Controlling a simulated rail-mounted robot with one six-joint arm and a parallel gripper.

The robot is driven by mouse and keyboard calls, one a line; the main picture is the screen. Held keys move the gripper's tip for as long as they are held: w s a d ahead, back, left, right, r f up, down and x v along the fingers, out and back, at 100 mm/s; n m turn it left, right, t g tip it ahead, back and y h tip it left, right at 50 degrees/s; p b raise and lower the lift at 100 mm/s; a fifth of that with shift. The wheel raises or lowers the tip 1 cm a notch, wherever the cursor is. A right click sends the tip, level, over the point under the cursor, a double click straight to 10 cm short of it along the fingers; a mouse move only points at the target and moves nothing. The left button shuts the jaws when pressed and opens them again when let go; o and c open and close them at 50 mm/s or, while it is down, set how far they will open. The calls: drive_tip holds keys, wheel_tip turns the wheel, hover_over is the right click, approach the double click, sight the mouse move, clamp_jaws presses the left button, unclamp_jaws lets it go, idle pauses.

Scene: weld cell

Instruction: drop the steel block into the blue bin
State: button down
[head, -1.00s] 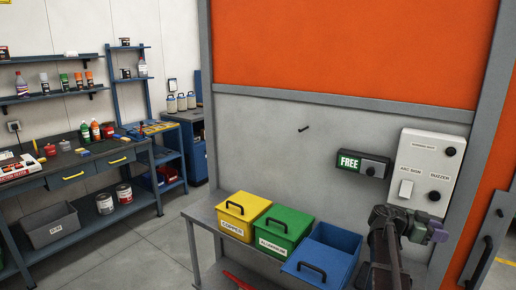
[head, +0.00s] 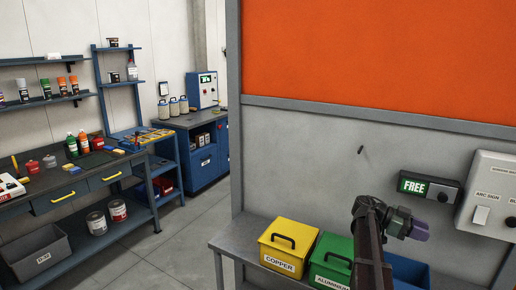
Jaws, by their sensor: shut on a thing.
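The blue bin (head: 411,272) stands on the grey bench, at the right end of a row of bins. Only its upper part shows; my arm covers its left side and the frame cuts off its bottom. My gripper (head: 418,230), with purple fingers, appears above the blue bin in the picture, in front of the grey wall panel. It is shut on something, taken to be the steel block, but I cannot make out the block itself. How high the gripper is above the bin is hard to tell.
A yellow copper bin (head: 281,259) and a green aluminium bin (head: 322,264), both lidded, stand left of the blue bin. A FREE sign box (head: 430,188) and a white switch panel (head: 492,205) are on the wall. A workbench (head: 70,190) stands at left.

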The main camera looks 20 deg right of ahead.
drive_tip(key=shift+w+a, duration=0.15)
drive_tip(key=shift+s+d, duration=0.25)
drive_tip(key=shift+s, duration=0.05)
drive_tip(key=shift+s+f, duration=0.1)
drive_tip(key=shift+f, duration=0.15)
wheel_tip(320, 180, down, 6)
drive_tip(key=b, duration=0.6)
drive_tip(key=shift+r, duration=0.25)
drive_tip(key=c, duration=0.7)
unclamp_jaws()
drive_tip(key=shift+r, duration=0.1)
